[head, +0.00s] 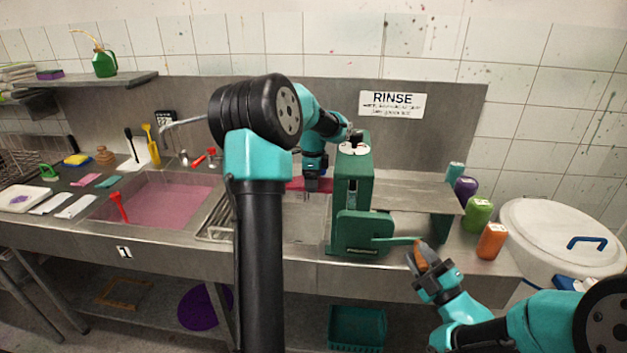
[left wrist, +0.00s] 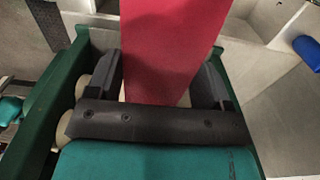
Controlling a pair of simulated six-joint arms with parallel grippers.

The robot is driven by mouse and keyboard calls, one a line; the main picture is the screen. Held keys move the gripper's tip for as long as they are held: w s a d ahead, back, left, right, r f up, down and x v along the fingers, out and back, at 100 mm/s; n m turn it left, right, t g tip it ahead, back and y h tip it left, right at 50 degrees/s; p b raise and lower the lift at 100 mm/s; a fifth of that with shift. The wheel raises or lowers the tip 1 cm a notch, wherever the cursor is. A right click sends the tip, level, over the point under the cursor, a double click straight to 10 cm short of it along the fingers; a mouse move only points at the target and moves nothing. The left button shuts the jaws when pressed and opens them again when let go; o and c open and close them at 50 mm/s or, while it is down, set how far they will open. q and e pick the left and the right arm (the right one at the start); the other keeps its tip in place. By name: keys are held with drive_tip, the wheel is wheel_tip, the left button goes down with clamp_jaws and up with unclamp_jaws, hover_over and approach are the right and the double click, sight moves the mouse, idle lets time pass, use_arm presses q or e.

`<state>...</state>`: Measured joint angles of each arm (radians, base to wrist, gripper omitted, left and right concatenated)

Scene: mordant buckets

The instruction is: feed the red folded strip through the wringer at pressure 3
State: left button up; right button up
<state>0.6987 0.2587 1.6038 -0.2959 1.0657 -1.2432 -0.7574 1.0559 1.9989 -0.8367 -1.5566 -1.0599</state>
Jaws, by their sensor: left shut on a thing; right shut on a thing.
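The green wringer (head: 352,190) stands on the counter right of the sink. A white dial (head: 345,150) with a black knob is on its top; its setting is too small to read. My left gripper (head: 312,190) is at the wringer's left side, shut on the red folded strip (head: 294,184). In the left wrist view the strip (left wrist: 165,40) runs away from between the fingers, with the wringer's green frame (left wrist: 45,100) around them. My right gripper (head: 425,268) is shut on the orange grip (head: 421,255) of the wringer's green crank (head: 395,241).
Purple (head: 466,188), green (head: 478,212) and orange (head: 491,242) bottles stand right of the wringer. A large white lidded bucket (head: 550,235) is further right. A teal crate (head: 357,328) sits below the counter.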

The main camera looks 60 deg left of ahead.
use_arm(q)
drive_tip(key=shift+w+d, duration=0.1)
drive_tip(key=shift+w, duration=0.05)
use_arm(e)
drive_tip(key=shift+s+a+f, duration=0.15)
drive_tip(key=shift+s+f, duration=0.05)
idle(0.6)
drive_tip(key=shift+f, duration=0.15)
use_arm(q)
drive_tip(key=shift+w, duration=0.1)
use_arm(e)
drive_tip(key=shift+w+f+m+t+y, duration=0.1)
drive_tip(key=shift+f+m+t+y, duration=0.35)
drive_tip(key=shift+m, duration=0.45)
drive_tip(key=shift+f, duration=0.15)
use_arm(q)
drive_tip(key=shift+r, duration=0.1)
drive_tip(key=shift+w+d, duration=0.25)
